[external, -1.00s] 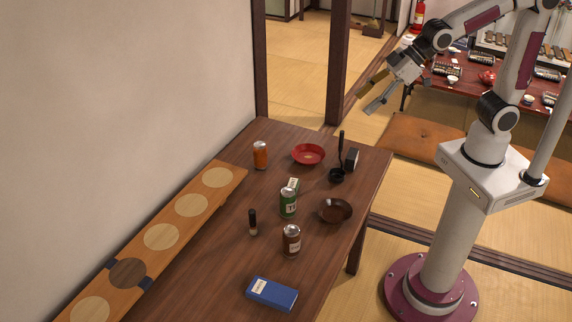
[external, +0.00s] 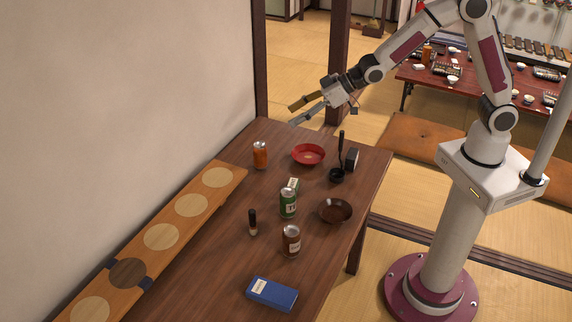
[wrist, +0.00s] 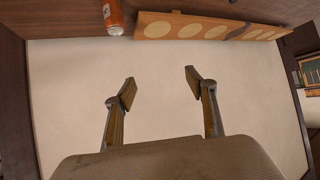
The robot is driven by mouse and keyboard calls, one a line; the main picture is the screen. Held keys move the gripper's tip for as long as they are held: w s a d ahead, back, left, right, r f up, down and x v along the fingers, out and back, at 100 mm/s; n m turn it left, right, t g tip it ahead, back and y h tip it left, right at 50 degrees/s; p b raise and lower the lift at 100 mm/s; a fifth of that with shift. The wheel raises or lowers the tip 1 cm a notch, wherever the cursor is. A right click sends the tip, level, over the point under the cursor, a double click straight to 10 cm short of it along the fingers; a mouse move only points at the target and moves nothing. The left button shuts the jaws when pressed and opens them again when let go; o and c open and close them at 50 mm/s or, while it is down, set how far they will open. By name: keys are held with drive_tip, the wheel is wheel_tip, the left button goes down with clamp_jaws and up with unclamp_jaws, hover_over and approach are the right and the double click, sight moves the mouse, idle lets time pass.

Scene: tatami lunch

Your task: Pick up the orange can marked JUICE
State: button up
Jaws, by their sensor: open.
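The orange can (external: 260,156) stands upright near the far left part of the dark wooden table (external: 205,262). In the wrist view the can (wrist: 113,17) shows at the top edge, partly cut off, left of the middle. My gripper (external: 298,114) is open and empty, above and to the right of the can, near the table's far edge. In the wrist view its two fingers (wrist: 158,88) are spread with nothing between them, and the can lies beyond the left finger.
A red bowl (external: 308,154), a black ladle (external: 337,175) and a dark box (external: 352,159) stand right of the can. A green can (external: 288,204), brown can (external: 291,241), brown bowl (external: 335,211) and blue box (external: 271,293) are nearer. A wooden board (external: 177,224) with circles runs along the left wall.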

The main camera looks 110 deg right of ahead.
drive_tip(key=w+d+f+t, duration=0.1)
drive_tip(key=w+d+f, duration=0.3)
drive_tip(key=d+f, duration=0.45)
drive_tip(key=t, duration=0.1)
approach(261, 153)
wheel_tip(261, 153, down, 2)
drive_tip(key=w+d, duration=0.2)
drive_tip(key=d, duration=0.1)
drive_tip(key=shift+s+f+n+h, duration=0.3)
drive_tip(key=shift+s+f+h, duration=0.1)
drive_tip(key=shift+f, duration=0.25)
drive_tip(key=shift+w, duration=0.1)
drive_tip(key=shift+x, duration=1.25)
drive_tip(key=shift+w, duration=0.1)
drive_tip(key=shift+x, duration=2.5)
drive_tip(key=shift+w+a+r, duration=0.1)
drive_tip(key=shift+r, duration=0.05)
